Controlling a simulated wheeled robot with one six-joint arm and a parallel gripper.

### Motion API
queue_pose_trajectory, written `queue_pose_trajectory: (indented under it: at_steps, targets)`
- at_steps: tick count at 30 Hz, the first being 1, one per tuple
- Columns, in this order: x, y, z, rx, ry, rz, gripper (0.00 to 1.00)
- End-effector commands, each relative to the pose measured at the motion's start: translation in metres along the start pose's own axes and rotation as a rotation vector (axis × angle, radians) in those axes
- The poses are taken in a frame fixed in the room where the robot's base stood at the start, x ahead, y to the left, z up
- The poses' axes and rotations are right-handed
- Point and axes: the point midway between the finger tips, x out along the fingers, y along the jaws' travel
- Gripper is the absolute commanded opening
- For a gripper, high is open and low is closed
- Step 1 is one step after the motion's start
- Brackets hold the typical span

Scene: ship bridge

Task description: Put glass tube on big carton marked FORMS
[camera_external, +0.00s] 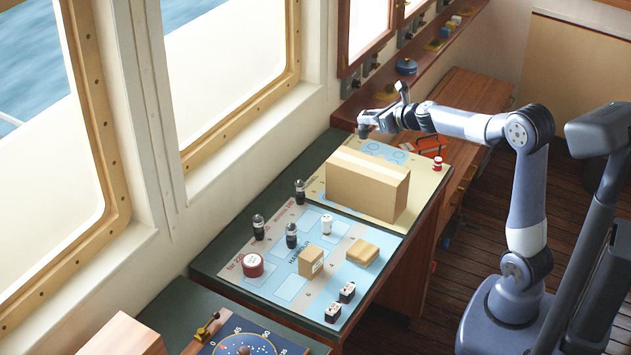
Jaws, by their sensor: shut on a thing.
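The big carton (366,187) is a tan closed box with a paler tape strip along its top. It stands on the far chart on the green-topped desk; I cannot read any marking on it. My gripper (364,130) is past the carton's far side, higher in the picture, and apart from its top as far as I can tell. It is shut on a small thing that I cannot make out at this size. I cannot pick out the glass tube for sure anywhere in view.
Several dark capped bottles (258,228), a white cylinder (326,224), a red round tin (252,265), a small carton (311,262) and a tan block (362,253) stand on the near chart. A red-and-white jar (437,163) is right of the carton. Windows line the left.

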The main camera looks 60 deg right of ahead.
Motion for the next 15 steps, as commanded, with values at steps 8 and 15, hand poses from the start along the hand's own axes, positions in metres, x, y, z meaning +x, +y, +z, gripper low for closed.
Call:
queue_pose_trajectory:
  at_steps: [8,15]
  targets:
    - [-0.012,-0.009,-0.019,0.009,0.002,-0.019,0.07]
    - [0.003,-0.009,-0.054,0.01,0.002,-0.02,0.07]
